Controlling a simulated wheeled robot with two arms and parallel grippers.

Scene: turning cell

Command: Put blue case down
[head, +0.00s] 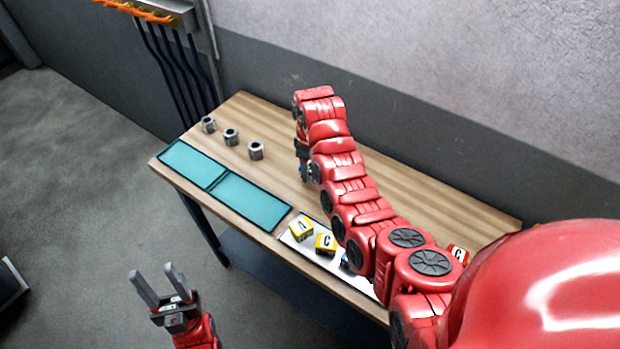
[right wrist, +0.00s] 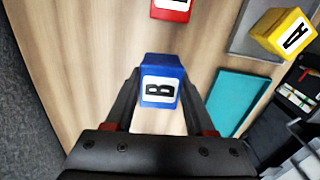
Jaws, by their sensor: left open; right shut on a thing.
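The blue case (right wrist: 162,78), marked B, is between the two fingers of my right gripper (right wrist: 162,85), which is shut on it. The wooden table top (right wrist: 95,45) shows behind it; I cannot tell how far it is above the wood. In the head view my right gripper (head: 304,172) is mostly hidden by its own arm, over the middle of the table, right of the teal mats. My left gripper (head: 160,284) is open and empty, off the table's front edge.
Two teal mats (head: 250,203) lie along the front edge. Several metal nuts (head: 231,137) stand behind them. A pale tray (head: 297,242) holds yellow cases (head: 325,245) and a partly hidden blue thing (head: 345,261). A red case (head: 458,254) is at right. Bare wood (head: 215,160) lies between nuts and mats.

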